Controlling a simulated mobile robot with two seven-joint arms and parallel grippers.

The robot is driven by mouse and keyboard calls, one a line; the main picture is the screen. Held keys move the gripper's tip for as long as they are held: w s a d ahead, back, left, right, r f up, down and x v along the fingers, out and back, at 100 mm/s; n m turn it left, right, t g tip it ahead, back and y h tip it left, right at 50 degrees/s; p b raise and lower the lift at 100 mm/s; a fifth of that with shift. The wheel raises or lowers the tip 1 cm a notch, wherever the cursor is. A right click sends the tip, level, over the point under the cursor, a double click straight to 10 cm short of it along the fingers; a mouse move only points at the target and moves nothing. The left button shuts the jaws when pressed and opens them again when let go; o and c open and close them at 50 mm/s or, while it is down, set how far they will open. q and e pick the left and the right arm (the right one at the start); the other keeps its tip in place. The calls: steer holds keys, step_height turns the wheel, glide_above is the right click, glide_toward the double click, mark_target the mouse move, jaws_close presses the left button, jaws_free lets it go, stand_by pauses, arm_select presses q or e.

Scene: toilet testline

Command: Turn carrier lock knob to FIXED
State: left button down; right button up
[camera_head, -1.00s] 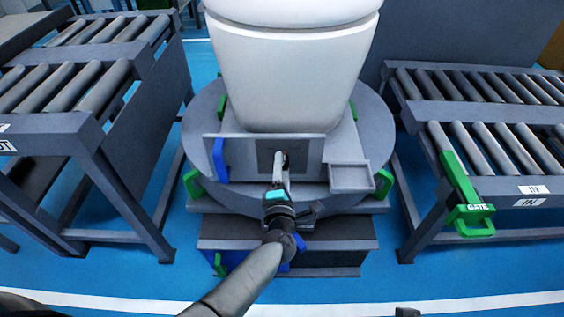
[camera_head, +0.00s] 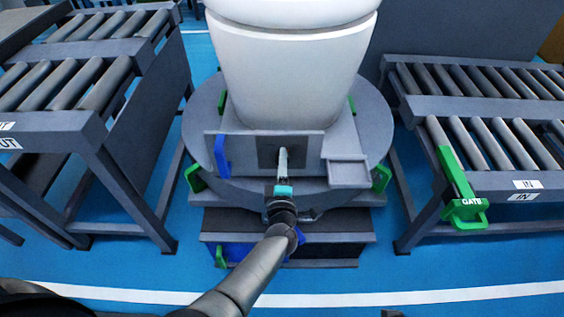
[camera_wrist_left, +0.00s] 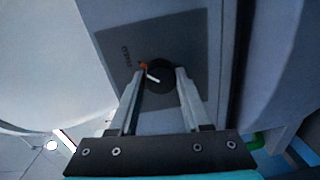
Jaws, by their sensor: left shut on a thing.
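The carrier lock knob (camera_wrist_left: 160,77) is a dark round knob with a white pointer line, on a darker square plate (camera_wrist_left: 185,35) in the left wrist view. The pointer is slanted, its upper end near a small orange mark (camera_wrist_left: 144,66). Small lettering, which seems to read FIXED, sits just beyond the mark. My left gripper (camera_wrist_left: 162,80) is shut on the knob, one finger on each side. In the head view my left gripper (camera_head: 283,155) reaches the plate (camera_head: 268,146) on the carrier's front, and it hides the knob. My right gripper is not in view.
The carrier (camera_head: 335,137) bears a white toilet (camera_head: 290,75) on a round turntable (camera_head: 372,110). A blue handle (camera_head: 221,155) and a small tray (camera_head: 347,172) flank the plate. Roller conveyors stand left (camera_head: 75,120) and right (camera_head: 500,180), the right one with a green GATE piece (camera_head: 467,212).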

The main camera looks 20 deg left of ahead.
arm_select(q)
steer(key=shift+c, duration=1.8)
jaws_free()
steer(key=p+v, duration=0.4)
steer(key=v, duration=1.1)
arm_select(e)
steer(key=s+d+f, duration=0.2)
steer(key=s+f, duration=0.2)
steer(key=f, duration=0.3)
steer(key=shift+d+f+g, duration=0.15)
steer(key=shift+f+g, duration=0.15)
arm_select(q)
steer(key=shift+s, duration=0.1)
